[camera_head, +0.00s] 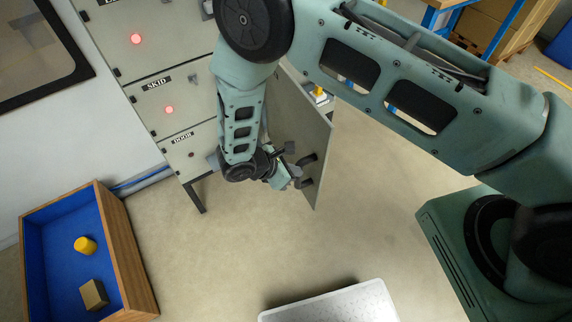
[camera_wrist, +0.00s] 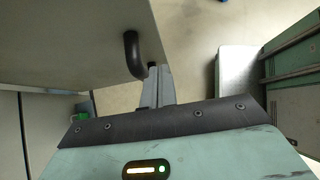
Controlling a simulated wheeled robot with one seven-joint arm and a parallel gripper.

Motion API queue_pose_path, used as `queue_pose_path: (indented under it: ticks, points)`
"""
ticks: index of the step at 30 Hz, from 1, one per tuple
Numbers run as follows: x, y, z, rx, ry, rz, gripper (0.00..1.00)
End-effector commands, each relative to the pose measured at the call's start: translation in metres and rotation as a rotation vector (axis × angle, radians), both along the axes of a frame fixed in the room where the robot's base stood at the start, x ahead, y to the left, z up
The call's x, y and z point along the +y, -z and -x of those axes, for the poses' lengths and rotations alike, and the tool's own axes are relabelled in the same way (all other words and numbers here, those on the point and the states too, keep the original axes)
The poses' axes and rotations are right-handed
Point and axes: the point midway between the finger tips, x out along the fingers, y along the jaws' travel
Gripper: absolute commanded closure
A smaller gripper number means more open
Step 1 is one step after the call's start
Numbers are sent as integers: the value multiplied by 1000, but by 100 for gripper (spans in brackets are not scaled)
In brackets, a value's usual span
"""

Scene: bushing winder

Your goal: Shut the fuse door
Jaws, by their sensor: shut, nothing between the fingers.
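The fuse door appears to be the grey panel (camera_head: 308,120) standing open from the cabinet in the head view. Its label is not visible. A black handle (camera_head: 308,172) sits on its face near the lower end. In the wrist view the door panel (camera_wrist: 70,40) fills the upper left, with the curved black handle (camera_wrist: 133,55) at its edge. In the wrist view my gripper's fingers (camera_wrist: 159,75) are shut and empty, just right of the handle. Whether they touch it is unclear.
The cabinet (camera_head: 185,95) has panels labelled SKID and DOOR with red lights. A blue-lined wooden box (camera_head: 125,255) holds a yellow cylinder (camera_head: 86,246) and a tan block (camera_head: 94,294). A light grey surface (camera_head: 330,305) is at bottom centre. Floor right of the door is clear.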

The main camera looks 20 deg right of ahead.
Motion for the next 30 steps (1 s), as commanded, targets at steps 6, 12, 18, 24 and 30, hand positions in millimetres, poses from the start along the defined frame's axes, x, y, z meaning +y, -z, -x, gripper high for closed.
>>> queue_pose_path:
  ticks: [6,12,18,24,30]
  points:
    - [-33,24,-6,1,4,0,100]
    - [-57,24,-12,0,3,0,100]
    - [-65,25,-14,0,1,-1,100]
    - [-65,26,-14,-1,1,-1,100]
    - [-67,27,-17,-2,-2,-1,100]
